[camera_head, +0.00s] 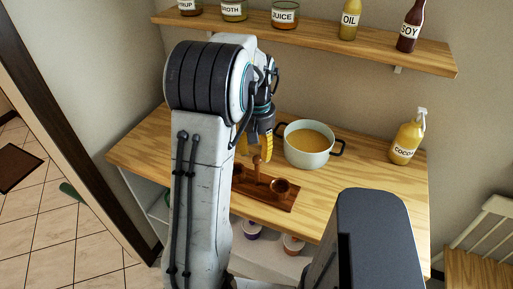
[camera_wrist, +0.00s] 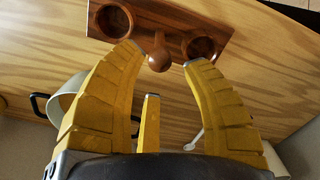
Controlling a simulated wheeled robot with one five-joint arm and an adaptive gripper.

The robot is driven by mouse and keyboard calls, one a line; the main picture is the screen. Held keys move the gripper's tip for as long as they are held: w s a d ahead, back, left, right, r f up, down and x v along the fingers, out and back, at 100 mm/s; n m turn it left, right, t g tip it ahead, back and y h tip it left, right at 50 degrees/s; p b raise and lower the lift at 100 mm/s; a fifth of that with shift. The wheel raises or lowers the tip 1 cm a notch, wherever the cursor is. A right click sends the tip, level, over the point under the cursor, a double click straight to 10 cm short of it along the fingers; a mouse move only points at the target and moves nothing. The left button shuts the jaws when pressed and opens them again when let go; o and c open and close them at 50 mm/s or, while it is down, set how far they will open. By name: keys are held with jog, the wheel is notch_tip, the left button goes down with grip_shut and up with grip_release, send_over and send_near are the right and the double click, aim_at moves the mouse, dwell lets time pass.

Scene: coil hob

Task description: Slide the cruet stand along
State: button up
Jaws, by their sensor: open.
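The cruet stand (camera_head: 284,203) is a dark wooden board with round wooden cups and a knobbed upright handle (camera_head: 257,163). It lies on the light wooden counter, left of the pot and nearer the front edge. In the wrist view the stand (camera_wrist: 176,13) shows two cups, with the round knob (camera_wrist: 159,60) between them. My gripper (camera_wrist: 164,56) is open, its yellow fingers spread either side of the knob. Contact cannot be told. In the head view my gripper (camera_head: 261,148) is just above the handle, and my arm hides the stand's left end.
A pale pot (camera_head: 309,158) of orange-brown liquid stands close behind the stand. A shelf (camera_head: 330,36) with jars and bottles hangs above. Bare counter (camera_head: 365,170) lies right of the pot.

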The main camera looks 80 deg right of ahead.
send_over(257, 184)
jog(key=shift+d+f+p, duration=0.2)
jog(key=shift+f, duration=1.65)
jog(key=shift+d+f+p, duration=0.15)
jog(key=shift+d+f, duration=0.05)
jog(key=shift+f, duration=1.6)
grip_shut()
